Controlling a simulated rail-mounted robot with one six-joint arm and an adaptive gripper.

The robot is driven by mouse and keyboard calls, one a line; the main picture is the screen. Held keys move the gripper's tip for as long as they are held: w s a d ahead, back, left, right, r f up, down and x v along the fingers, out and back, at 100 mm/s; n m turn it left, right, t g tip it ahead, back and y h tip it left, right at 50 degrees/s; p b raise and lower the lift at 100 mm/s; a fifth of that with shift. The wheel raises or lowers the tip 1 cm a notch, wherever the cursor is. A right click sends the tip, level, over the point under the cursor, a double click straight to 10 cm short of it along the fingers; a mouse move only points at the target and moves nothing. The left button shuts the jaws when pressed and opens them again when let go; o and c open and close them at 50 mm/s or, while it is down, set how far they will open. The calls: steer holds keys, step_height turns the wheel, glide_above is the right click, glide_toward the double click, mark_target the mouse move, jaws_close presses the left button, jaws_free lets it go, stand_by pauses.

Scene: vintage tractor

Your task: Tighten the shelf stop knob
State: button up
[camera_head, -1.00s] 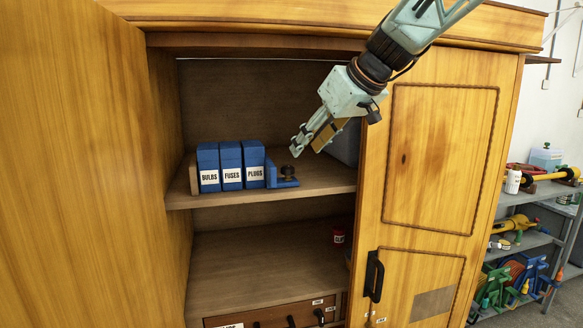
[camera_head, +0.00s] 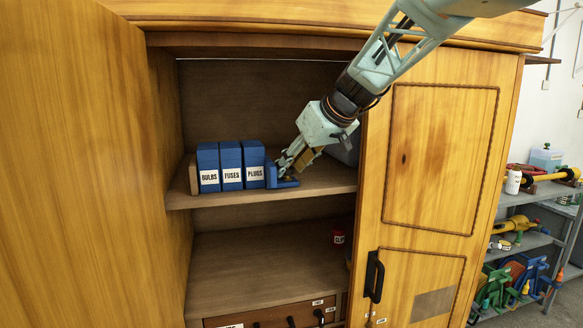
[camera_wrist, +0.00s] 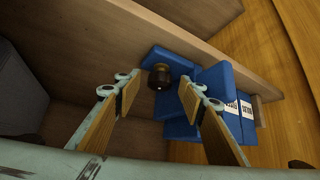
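The shelf stop is a blue bracket (camera_head: 287,183) on the upper cabinet shelf, beside the PLUGS box (camera_head: 254,164). Its dark round knob (camera_wrist: 159,76) shows in the wrist view, where the blue stop (camera_wrist: 165,56) lies around it. In the head view the knob is hidden behind my gripper (camera_head: 287,168). My gripper (camera_wrist: 161,86) is open, with wood-faced fingers to the left and right of the knob in the wrist view. The fingers look apart from the knob; how far down they reach over it I cannot tell.
The BULBS box (camera_head: 208,167) and FUSES box (camera_head: 231,166) stand left of PLUGS. The right cabinet door (camera_head: 441,160) is close to my arm. A grey object (camera_wrist: 22,85) lies left in the wrist view.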

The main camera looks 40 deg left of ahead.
stand_by(0.3)
steer(key=c, duration=0.8)
steer(key=shift+c, duration=0.2)
steer(key=shift+s+a+m+t, duration=0.1)
steer(key=shift+s+m+t, duration=0.05)
steer(key=shift+m+t, duration=0.4)
steer(key=shift+c, duration=0.2)
steer(key=shift+m+t+h+p, duration=0.45)
steer(key=shift+m+p, duration=0.4)
steer(key=shift+p, duration=0.3)
steer(key=shift+s+f+m+t+p, duration=0.15)
steer(key=shift+m+t+p, duration=0.4)
steer(key=shift+p, duration=1.1)
steer(key=shift+s+a+m+h+p, duration=0.2)
steer(key=shift+s+m+h+p, duration=0.2)
steer(key=shift+p, duration=1.25)
steer(key=shift+w, duration=0.1)
